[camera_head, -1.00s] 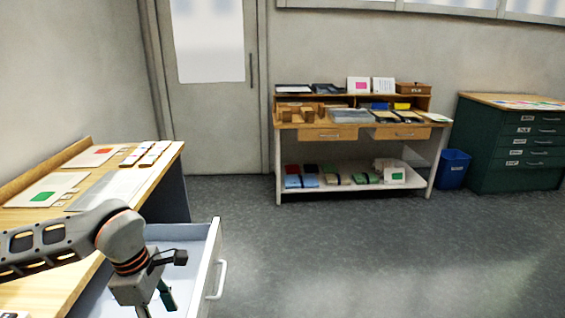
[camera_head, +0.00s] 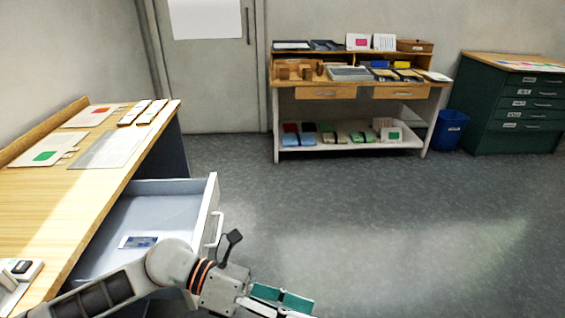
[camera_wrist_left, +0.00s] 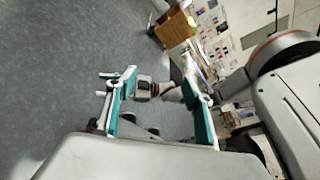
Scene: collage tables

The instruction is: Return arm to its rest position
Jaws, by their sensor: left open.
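My left arm (camera_head: 115,290) comes in from the lower left of the head view and passes in front of the open drawer. My left gripper (camera_head: 280,300) is at the bottom edge, right of the drawer and over the floor, with its green fingers pointing right. In the left wrist view the two fingers (camera_wrist_left: 158,105) stand wide apart with no object held between them. My right gripper is not in the head view.
The open drawer (camera_head: 165,195) juts from the wooden table (camera_head: 60,210) and holds a small blue-and-white card (camera_head: 139,242). A shelf bench (camera_head: 350,92), blue bin (camera_head: 450,130) and green cabinet (camera_head: 510,110) stand at the back. The middle floor (camera_head: 360,220) is clear.

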